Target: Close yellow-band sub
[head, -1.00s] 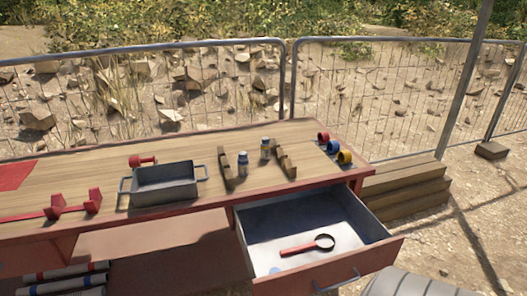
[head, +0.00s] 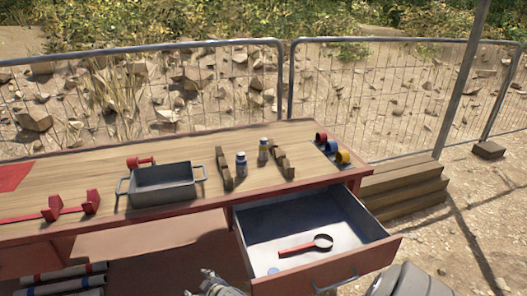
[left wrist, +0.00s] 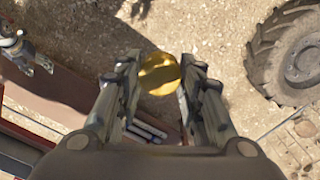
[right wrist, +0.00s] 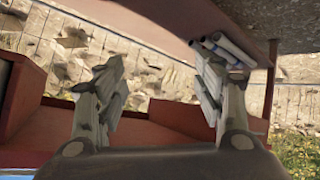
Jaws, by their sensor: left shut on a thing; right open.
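The yellow-band sub (head: 343,157) is a short round piece at the right end of the bench top. It lies in a row with a blue-banded one (head: 333,147) and a red-banded one (head: 321,137). Whether its end is open is too small to tell. My left gripper (left wrist: 159,75) is shut on a round gold disc (left wrist: 157,85), held above the ground, away from the bench. It is not in the head view. My right gripper (right wrist: 168,85) is open and empty, low in front of the bench. In the head view it shows (head: 210,280) left of the drawer.
An open drawer (head: 370,255) juts from the bench, holding a red-handled magnifier (head: 322,242) and a blue disc. A grey tray (head: 163,186), two small bottles (head: 241,164) and wooden racks (head: 283,163) stand on the bench (head: 95,165).

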